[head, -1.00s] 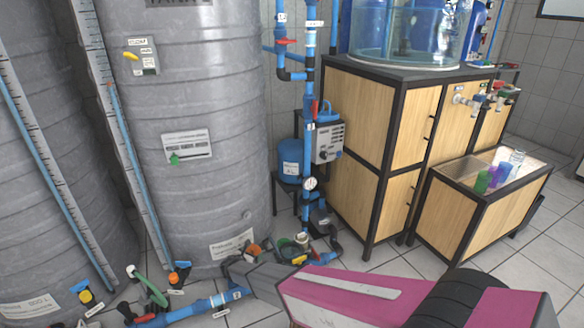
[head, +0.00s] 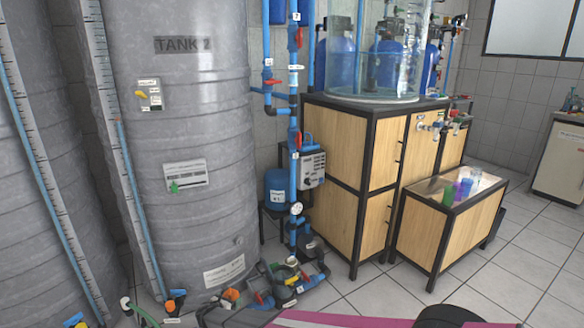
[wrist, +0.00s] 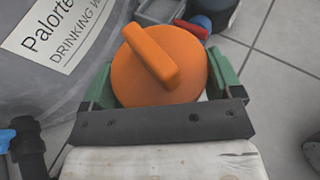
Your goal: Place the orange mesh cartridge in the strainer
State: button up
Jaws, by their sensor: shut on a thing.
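The orange mesh cartridge (wrist: 150,72) fills the middle of the wrist view, its round orange cap and raised bar handle facing the camera. My gripper (wrist: 160,85) is shut on it, with a green finger at each side. Its mesh part is hidden below the cap. In the head view the cartridge (head: 231,295) is a small orange patch low in front of the tank, and my arm enters from the bottom edge. The strainer cannot be told apart surely among the blue and black pipe fittings (head: 290,279) to the right of the cartridge.
A large grey tank (head: 195,120) stands close behind and left of my gripper. Blue pipes (head: 293,150) rise beside a wooden cabinet (head: 335,150). A lower wooden box (head: 455,225) stands at right. Open tiled floor (head: 400,295) lies in front of the cabinets.

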jog(key=w+d+r+m+g+h, duration=0.1)
jog(key=w+d+r+m+h, duration=0.15)
jog(key=d+r, duration=1.1)
jog(key=w+d+r+m+g+h, duration=0.1)
jog(key=w+d+r, duration=0.2)
jog(key=d+r, duration=1.05)
jog(key=s+d+r+m+g+h, duration=0.1)
jog(key=s+d+r, duration=0.3)
jog(key=d+r, duration=0.6)
jog(key=s+d+r+m+g+h, duration=0.1)
jog(key=s+d+r, duration=0.4)
jog(key=d+r, duration=0.5)
notch_tip(320, 180, up, 5)
jog(key=shift+s+d, duration=0.2)
jog(key=shift+d, duration=0.2)
